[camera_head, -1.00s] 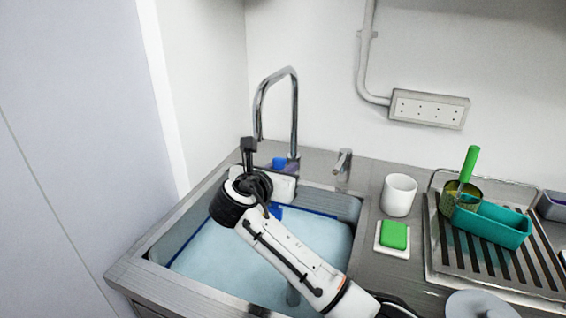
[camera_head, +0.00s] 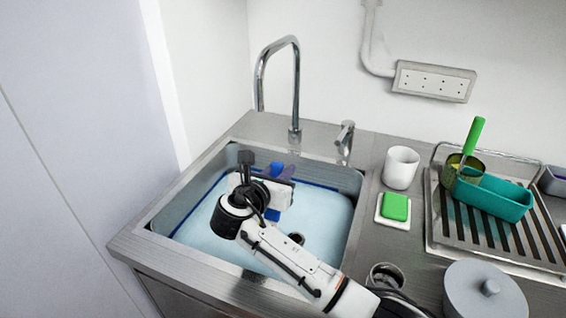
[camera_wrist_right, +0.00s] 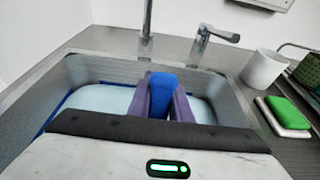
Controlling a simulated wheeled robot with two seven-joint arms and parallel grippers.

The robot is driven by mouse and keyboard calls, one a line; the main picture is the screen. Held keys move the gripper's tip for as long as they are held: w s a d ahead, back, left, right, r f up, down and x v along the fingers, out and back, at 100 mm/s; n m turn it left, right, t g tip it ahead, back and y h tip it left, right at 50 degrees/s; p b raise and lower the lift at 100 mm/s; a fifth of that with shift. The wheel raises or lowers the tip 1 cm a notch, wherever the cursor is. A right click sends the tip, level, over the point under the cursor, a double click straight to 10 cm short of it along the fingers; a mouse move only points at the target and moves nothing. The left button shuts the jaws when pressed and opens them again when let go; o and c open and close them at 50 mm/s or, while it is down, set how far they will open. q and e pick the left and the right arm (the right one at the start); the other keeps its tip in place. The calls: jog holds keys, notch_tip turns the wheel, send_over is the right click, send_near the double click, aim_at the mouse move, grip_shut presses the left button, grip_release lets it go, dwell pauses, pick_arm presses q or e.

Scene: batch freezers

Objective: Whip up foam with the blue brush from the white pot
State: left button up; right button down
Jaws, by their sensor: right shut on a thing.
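My right gripper (camera_head: 284,170) is over the back part of the sink. Its purple fingers are shut on the blue brush (camera_wrist_right: 160,82), whose blue top shows between them in the right wrist view. In the head view, a blue part (camera_head: 274,213) shows below the hand, near the water; whether it touches the surface I cannot tell. The sink holds pale blue water (camera_head: 320,215), and no clear foam shows. A white pot (camera_head: 401,168) stands empty-looking on the counter right of the sink; it also shows in the right wrist view (camera_wrist_right: 263,69). My left gripper is out of view.
The tap (camera_head: 296,85) and its lever (camera_head: 345,138) stand behind the sink. A green sponge (camera_head: 395,206) lies by the pot. Farther right, a draining rack (camera_head: 440,245) holds a teal tray (camera_head: 493,199) and a green-handled strainer (camera_head: 473,140). A lidded grey pot (camera_head: 485,290) is in front.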

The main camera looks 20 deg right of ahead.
jog(key=shift+s+a+f+b, duration=0.15)
jog(key=shift+s+f, duration=0.05)
jog(key=shift+f, duration=0.6)
jog(key=shift+s+a+f+b, duration=0.2)
jog(key=shift+f, duration=0.6)
jog(key=shift+s+a+f+b, duration=0.15)
jog(key=shift+s+f, duration=0.05)
jog(key=shift+f, duration=0.6)
